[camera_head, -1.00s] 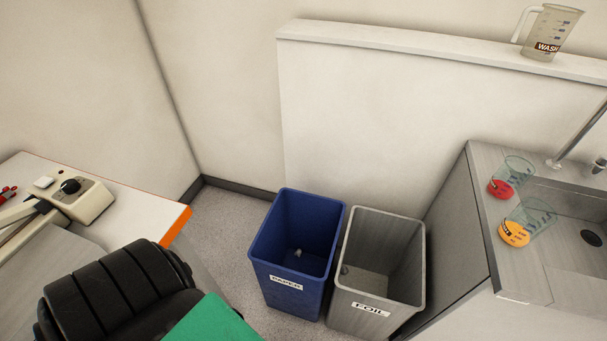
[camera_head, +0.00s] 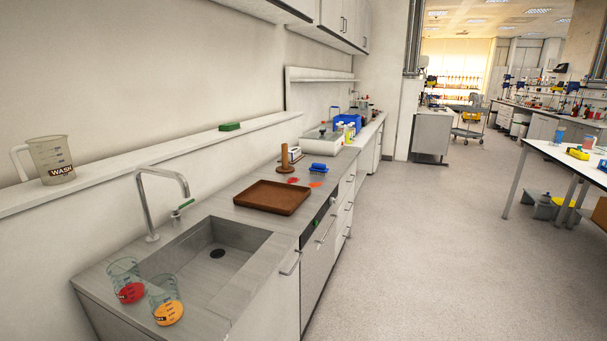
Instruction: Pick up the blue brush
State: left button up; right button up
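A small blue object (camera_head: 319,168) lies on the grey counter behind the brown tray, to the right of a wooden stand. It may be the blue brush, but it is too small to tell for sure. Neither of my grippers shows in the head view.
A sink (camera_head: 212,256) is at the front left of the counter. A brown tray (camera_head: 272,197) lies beyond the sink. The floor (camera_head: 430,240) to the right is clear.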

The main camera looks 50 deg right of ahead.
aim_at(317, 169)
jog(key=z, duration=2)
jog(key=i+l+z, duration=0.35)
jog(key=i, duration=0.45)
jog(key=i+z, duration=0.35)
jog(key=i, duration=0.4)
jog(key=i+l+u, duration=0.2)
jog(key=i, duration=0.35)
jog(key=i+u, duration=0.15)
jog(key=i, duration=0.4)
jog(key=i+l+u, duration=0.2)
jog(key=i, duration=0.35)
jog(key=i+l+u, duration=0.2)
jog(key=i+l, duration=0.2)
jog(key=i+l+u, duration=0.15)
jog(key=i+l, duration=0.25)
jog(key=i, duration=0.2)
